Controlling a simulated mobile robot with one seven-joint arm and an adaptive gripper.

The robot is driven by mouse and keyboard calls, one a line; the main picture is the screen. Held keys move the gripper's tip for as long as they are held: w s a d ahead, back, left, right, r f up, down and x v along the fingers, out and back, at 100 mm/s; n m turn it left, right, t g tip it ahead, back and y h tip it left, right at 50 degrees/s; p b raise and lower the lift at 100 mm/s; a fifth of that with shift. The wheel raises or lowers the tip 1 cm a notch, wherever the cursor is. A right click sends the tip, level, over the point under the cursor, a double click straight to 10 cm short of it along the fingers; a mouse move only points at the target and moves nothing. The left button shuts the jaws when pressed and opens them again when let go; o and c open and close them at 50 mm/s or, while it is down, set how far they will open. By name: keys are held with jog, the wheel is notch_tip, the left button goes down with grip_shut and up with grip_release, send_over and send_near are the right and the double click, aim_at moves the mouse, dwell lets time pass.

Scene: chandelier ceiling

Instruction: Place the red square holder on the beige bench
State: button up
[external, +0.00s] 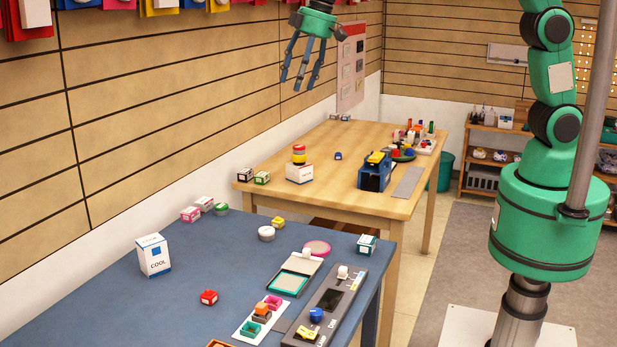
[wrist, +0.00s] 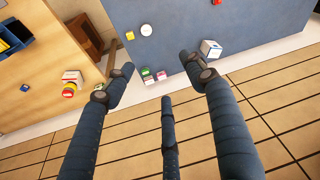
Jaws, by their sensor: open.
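The small red square holder (external: 208,297) sits on the blue table in front of the white COOL box. In the wrist view a small red thing at the top edge (wrist: 216,2) is probably this holder. The beige bench (external: 325,147) stands behind the blue table; part of it shows at the left of the wrist view (wrist: 65,35). My gripper (external: 299,82) is open and empty, high in the air near the slatted wall, well away from the holder. Its three dark fingers (wrist: 157,68) are spread in the wrist view.
The COOL box (external: 153,255) stands upright on the blue table (external: 120,310), with a grey device (external: 325,305) and coloured holders to the right. The bench carries small boxes, a blue machine (external: 375,173) and bottles. Its middle has free room. A gap separates the tables.

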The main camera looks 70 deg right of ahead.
jog(key=w+a+f+n, duration=0.1)
jog(key=w+a+f, duration=0.2)
jog(key=a+f, duration=0.25)
jog(key=w+a+f+g, duration=0.1)
jog(key=w+a+f, duration=0.1)
jog(key=a+f, duration=0.3)
jog(key=w+a+f+n, duration=0.1)
jog(key=w+a+f, duration=0.25)
jog(key=a, duration=0.35)
jog(key=s+a+f+n+g, duration=0.1)
jog(key=a+f, duration=1.5)
jog(key=f, duration=0.3)
jog(key=shift+a+n+p, duration=0.15)
jog(key=shift+n+p, duration=0.15)
jog(key=shift+p, duration=0.15)
jog(key=shift+f, duration=0.2)
send_over(209, 292)
jog(key=f, duration=0.8)
jog(key=shift+s+d+f, duration=0.1)
jog(key=shift+s+d, duration=0.2)
jog(key=shift+f, duration=0.1)
